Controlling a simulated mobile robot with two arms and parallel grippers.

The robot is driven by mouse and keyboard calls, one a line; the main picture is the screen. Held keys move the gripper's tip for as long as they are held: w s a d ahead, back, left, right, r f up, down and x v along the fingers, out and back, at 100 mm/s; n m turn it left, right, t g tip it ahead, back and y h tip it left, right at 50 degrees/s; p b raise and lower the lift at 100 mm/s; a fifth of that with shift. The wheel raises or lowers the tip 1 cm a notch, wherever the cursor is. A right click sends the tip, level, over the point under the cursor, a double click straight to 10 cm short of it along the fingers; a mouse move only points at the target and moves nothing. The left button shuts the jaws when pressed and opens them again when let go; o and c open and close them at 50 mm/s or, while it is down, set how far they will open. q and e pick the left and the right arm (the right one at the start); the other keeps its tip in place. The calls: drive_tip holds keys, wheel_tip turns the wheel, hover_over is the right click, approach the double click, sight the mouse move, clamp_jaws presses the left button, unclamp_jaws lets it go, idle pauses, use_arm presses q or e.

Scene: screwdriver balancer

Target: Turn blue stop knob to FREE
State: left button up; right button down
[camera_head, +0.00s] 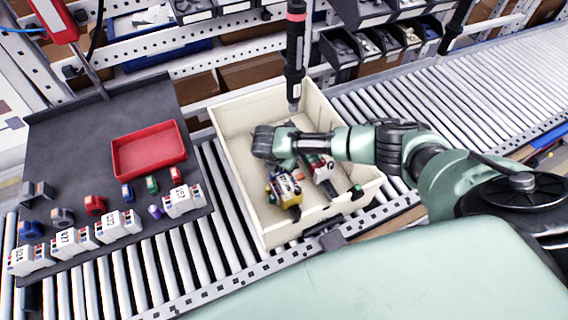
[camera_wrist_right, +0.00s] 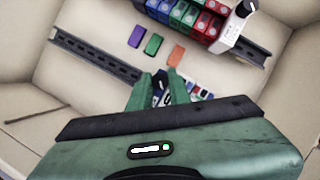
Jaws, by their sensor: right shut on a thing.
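My right gripper (camera_wrist_right: 160,88) reaches into the cream crate (camera_head: 235,178) in the head view. In the right wrist view its two green fingers are close together around a small blue and white part (camera_wrist_right: 161,98), mostly hidden between them. I cannot tell whether this part is the blue stop knob, and no FREE marking is readable. A row of red, green and blue blocks (camera_wrist_right: 185,12) on a dark slotted rail (camera_wrist_right: 95,57) lies beyond the fingertips. A white block with a black knob (camera_wrist_right: 238,22) ends the row. My left gripper is not in view.
A black hanging screwdriver (camera_head: 295,60) comes down near the crate's back wall. A grey tray (camera_head: 75,140) at left holds a red bin (camera_head: 148,150), numbered white blocks and small coloured parts. Roller conveyor (camera_head: 470,95) runs behind and right; the crate's walls surround the gripper.

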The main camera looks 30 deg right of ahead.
drive_tip(key=m, duration=0.2)
drive_tip(key=m+g, duration=0.1)
drive_tip(key=m, duration=0.1)
drive_tip(key=shift+w+a+g+h, duration=0.1)
drive_tip(key=shift+w+g+h, duration=0.05)
drive_tip(key=shift+g+h, duration=0.2)
drive_tip(key=m+g+b, duration=0.1)
drive_tip(key=m, duration=0.3)
drive_tip(key=shift+w, duration=0.1)
drive_tip(key=m+g+b, duration=0.1)
drive_tip(key=m+g, duration=0.1)
drive_tip(key=m, duration=0.2)
drive_tip(key=shift+w+f, duration=0.1)
drive_tip(key=shift+w, duration=0.05)
drive_tip(key=m+b, duration=0.1)
drive_tip(key=m, duration=0.1)
drive_tip(key=m+g+y+b, duration=0.1)
drive_tip(key=m, duration=0.2)
drive_tip(key=shift+y, duration=0.25)
drive_tip(key=shift+d+m+g, duration=0.2)
drive_tip(key=shift+m+g, duration=0.05)
drive_tip(key=shift+m, duration=0.15)
drive_tip(key=c, duration=1.3)
unclamp_jaws()
